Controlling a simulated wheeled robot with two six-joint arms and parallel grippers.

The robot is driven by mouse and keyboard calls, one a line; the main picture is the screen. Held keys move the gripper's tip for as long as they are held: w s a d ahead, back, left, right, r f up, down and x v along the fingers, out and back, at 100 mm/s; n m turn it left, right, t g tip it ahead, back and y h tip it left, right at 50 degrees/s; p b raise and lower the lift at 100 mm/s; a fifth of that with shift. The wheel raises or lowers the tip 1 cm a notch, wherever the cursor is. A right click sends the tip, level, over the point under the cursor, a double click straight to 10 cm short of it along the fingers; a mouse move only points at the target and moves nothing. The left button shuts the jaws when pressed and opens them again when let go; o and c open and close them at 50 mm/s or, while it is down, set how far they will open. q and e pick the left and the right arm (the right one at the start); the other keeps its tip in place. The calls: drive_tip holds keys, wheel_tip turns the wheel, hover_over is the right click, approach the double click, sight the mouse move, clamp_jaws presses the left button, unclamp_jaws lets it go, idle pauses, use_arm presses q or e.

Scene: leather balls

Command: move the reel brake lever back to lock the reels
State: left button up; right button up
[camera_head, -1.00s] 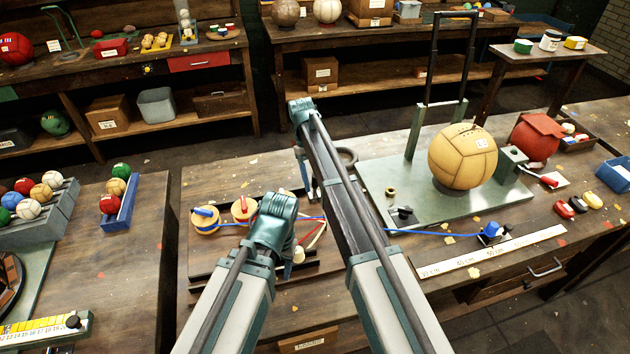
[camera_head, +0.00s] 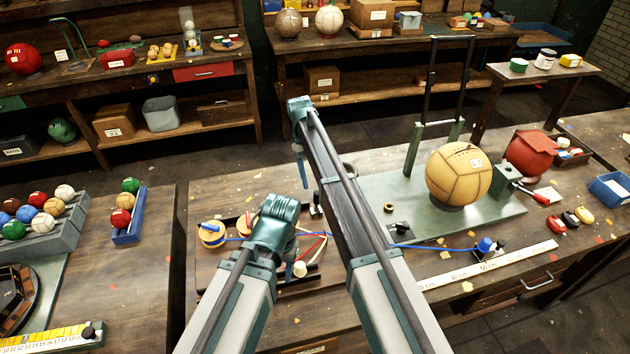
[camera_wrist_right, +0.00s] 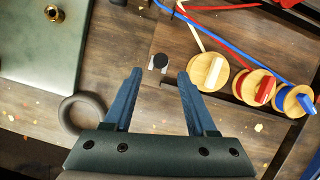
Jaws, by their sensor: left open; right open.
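A short upright black knob (camera_wrist_right: 160,61), which looks like the reel brake lever, stands at the edge of the reel board (camera_head: 205,278). In the head view the knob (camera_head: 316,198) shows beside my right arm. Three wooden reels with white, red (camera_wrist_right: 258,86) and blue (camera_wrist_right: 293,101) pegs lie to its right in the wrist view. My right gripper (camera_wrist_right: 160,74) is open and empty, its fingertips on either side just short of the knob; in the head view it points down (camera_head: 303,187). My left gripper (camera_head: 280,235) is over the reel board, its fingers mostly hidden.
A green plate (camera_head: 450,225) carries a tan leather ball (camera_head: 458,173) and a tall frame. A dark ring (camera_wrist_right: 82,112) lies near my right gripper. A blue cord (camera_head: 440,248) runs across the bench to a blue-topped part. A ruler (camera_head: 490,265) lies along the front.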

drive_tip(key=p+v, duration=0.5)
drive_tip(key=v, duration=0.1)
drive_tip(key=shift+r, duration=0.35)
drive_tip(key=shift+w, duration=0.15)
